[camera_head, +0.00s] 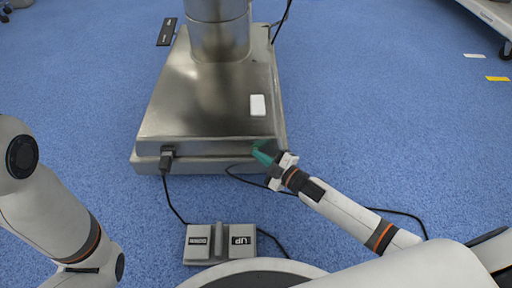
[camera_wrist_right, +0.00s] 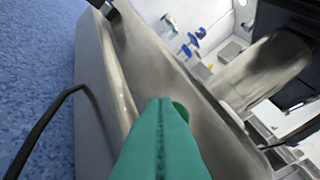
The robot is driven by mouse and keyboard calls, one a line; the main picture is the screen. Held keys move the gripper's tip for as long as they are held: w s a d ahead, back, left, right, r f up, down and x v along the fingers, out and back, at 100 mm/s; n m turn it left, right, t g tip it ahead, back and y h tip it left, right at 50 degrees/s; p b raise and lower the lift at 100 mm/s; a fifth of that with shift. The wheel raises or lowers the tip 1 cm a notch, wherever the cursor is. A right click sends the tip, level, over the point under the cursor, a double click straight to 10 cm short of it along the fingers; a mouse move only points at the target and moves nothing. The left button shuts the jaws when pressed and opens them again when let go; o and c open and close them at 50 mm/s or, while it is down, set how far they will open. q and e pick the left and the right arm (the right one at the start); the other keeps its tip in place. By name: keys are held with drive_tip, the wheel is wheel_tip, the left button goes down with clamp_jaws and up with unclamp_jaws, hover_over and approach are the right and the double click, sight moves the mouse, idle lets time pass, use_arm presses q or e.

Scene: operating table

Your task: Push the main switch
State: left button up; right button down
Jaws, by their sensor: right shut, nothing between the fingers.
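My right gripper (camera_head: 264,152) has green fingers. They are shut with nothing between them, at the right end of the front edge of the metal table base (camera_head: 200,105). In the right wrist view the closed green fingers (camera_wrist_right: 160,140) point along the side of the base (camera_wrist_right: 100,100). I cannot tell whether they touch it. No main switch can be made out clearly; the fingers cover part of the front face. A white rectangular piece (camera_head: 258,105) lies on the base's top. My left arm shows at the left, but its gripper is out of view.
A black plug (camera_head: 167,160) sits at the base's front left, with a cable running down. A foot pedal (camera_head: 220,242) marked UP and DOWN lies on the blue floor in front. Another black cable (camera_head: 400,212) passes by my right arm.

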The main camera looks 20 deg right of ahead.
drive_tip(key=shift+s, duration=0.25)
drive_tip(key=shift+s, duration=0.1)
drive_tip(key=s+p, duration=0.1)
drive_tip(key=s, duration=0.1)
drive_tip(key=s+a+p, duration=0.1)
drive_tip(key=s+p, duration=0.1)
drive_tip(key=s, duration=0.1)
drive_tip(key=shift+s+a, duration=0.3)
drive_tip(key=shift+a, duration=0.05)
idle(0.4)
